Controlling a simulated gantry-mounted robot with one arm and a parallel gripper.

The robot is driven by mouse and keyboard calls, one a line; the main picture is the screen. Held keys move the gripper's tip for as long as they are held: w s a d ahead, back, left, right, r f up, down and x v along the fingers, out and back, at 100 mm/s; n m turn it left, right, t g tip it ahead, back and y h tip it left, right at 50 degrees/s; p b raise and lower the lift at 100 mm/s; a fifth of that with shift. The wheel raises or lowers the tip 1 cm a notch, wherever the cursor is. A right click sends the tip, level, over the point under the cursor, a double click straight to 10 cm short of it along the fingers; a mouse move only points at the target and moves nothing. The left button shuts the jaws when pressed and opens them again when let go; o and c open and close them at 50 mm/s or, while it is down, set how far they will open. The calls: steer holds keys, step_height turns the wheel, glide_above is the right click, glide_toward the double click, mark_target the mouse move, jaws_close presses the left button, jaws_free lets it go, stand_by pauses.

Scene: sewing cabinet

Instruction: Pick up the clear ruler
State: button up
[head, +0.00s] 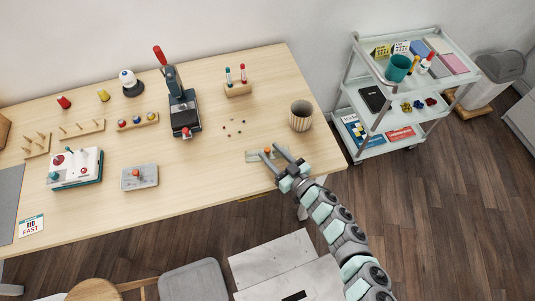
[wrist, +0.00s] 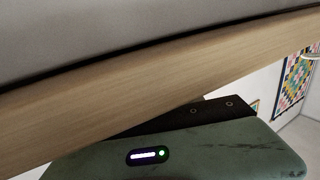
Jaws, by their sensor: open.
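A small pale, see-through strip that looks like the clear ruler (head: 252,156) lies flat near the front right edge of the table. A small orange piece (head: 267,150) shows on it, between my fingers. My gripper (head: 271,152) is open, with its two fingers reaching over the table edge at the strip's right part. The fingers partly cover the strip, and I cannot tell whether they touch it. In the wrist view, neither the strip nor my fingertips can be made out; a wooden band (wrist: 150,75) crosses the picture close up.
A ribbed cup (head: 301,116) stands right of the strip, behind my gripper. A grey block with an orange knob (head: 139,177) sits to the left. A loaded trolley (head: 395,95) stands beyond the table's right end.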

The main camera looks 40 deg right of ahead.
steer(key=shift+w+d, duration=0.1)
steer(key=shift+w, duration=1.15)
steer(key=shift+s, duration=0.1)
jaws_close()
